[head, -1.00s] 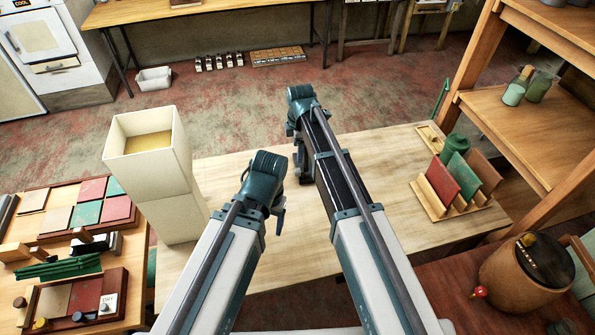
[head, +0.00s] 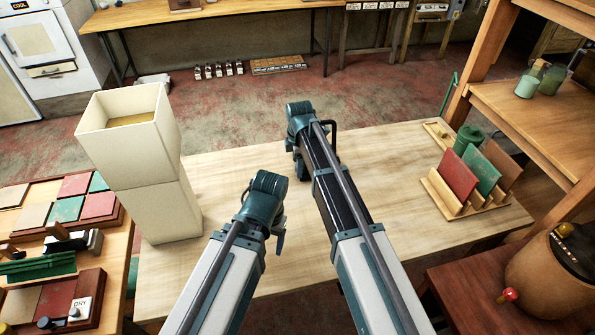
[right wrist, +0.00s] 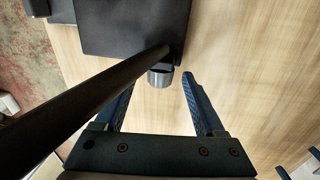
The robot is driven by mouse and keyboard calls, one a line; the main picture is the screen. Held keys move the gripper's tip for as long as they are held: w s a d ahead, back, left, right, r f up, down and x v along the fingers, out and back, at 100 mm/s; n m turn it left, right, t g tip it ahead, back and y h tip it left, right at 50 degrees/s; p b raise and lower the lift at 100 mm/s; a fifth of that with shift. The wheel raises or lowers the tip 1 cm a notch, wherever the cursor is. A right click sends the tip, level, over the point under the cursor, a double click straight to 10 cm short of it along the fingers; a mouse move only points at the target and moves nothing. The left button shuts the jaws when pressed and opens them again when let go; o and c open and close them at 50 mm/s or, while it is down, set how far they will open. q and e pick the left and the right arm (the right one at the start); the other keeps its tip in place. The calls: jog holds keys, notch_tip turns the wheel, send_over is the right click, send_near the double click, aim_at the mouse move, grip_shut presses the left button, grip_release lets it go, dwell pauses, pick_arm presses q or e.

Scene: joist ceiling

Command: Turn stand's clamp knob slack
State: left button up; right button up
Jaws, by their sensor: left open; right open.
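In the right wrist view, a dark flat plate (right wrist: 130,28) of the stand lies over the pale wood tabletop, and a long dark rod (right wrist: 85,103) crosses in front. A short grey metal cylinder (right wrist: 160,79), which looks like the clamp knob, sticks out at the plate's edge. My right gripper (right wrist: 158,84) is open, its blue fingers on either side of the knob; contact cannot be told, and the rod partly hides the left finger. In the head view my right arm hides most of the stand. My left gripper (head: 279,238) is open and apart, above the table's near part.
A tall cream bin (head: 150,175) stands left on the table (head: 400,160). A rack (head: 468,200) with coloured panels stands right, by a green canister (head: 468,138). A tray of tiles (head: 70,200) lies far left. A wooden barrel (head: 545,270) stands lower right. The tabletop between is mostly clear.

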pick_arm(q)
jog(key=shift+f, duration=0.15)
pick_arm(e)
jog(key=shift+f, duration=0.15)
jog(key=shift+c, duration=0.4)
grip_shut()
jog(key=shift+w+g, duration=0.3)
jog(key=shift+g, duration=0.2)
jog(key=shift+s, duration=0.1)
jog(key=shift+o, duration=0.4)
grip_release()
